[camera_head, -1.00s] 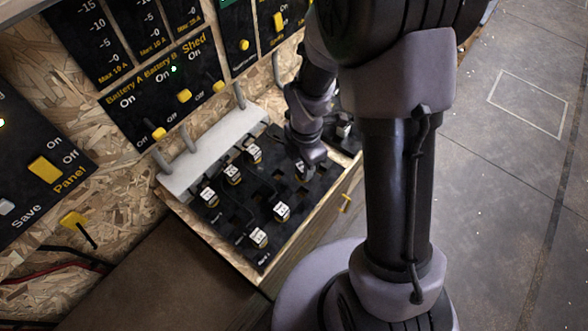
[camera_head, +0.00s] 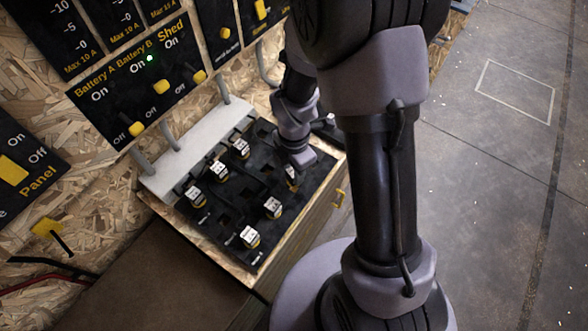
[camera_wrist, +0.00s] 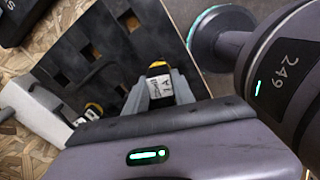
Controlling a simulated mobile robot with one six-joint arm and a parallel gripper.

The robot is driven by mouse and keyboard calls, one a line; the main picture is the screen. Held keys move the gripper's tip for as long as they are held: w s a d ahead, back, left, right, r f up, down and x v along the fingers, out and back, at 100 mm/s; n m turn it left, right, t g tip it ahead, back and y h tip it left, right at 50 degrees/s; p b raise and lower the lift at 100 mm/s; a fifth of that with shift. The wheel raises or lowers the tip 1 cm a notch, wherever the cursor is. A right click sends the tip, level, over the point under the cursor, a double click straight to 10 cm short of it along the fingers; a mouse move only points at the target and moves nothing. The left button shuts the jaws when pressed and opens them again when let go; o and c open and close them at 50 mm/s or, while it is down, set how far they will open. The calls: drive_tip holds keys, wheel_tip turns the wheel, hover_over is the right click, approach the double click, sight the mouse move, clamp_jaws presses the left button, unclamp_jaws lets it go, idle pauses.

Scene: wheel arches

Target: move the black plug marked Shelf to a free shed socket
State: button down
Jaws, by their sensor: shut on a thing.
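My gripper (camera_wrist: 160,88) is shut on a plug (camera_wrist: 159,86) with a white label and a yellow band. I cannot read its label. In the head view, my gripper (camera_head: 300,163) is over the right part of the black socket board (camera_head: 215,220), and the held plug (camera_head: 292,177) shows just below it. I cannot tell whether the plug is seated or lifted. Several other white-labelled plugs stand in the board, among them a front one (camera_head: 250,237), one beside it (camera_head: 272,207) and one at the back (camera_head: 240,148). Empty square sockets lie between them.
A panel with yellow switches (camera_head: 160,87) and the word Shed stands behind the board. A pale grey bar (camera_head: 190,150) with upright posts runs along the board's back edge. Open floor (camera_head: 490,190) lies to the right.

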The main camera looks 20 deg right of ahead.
drive_tip(key=shift+f, duration=0.1)
drive_tip(key=shift+f+b, duration=0.55)
drive_tip(key=shift+f, duration=0.05)
drive_tip(key=shift+f+b, duration=0.45)
drive_tip(key=shift+f, duration=0.25)
drive_tip(key=shift+f, duration=0.1)
drive_tip(key=c, duration=0.5)
unclamp_jaws()
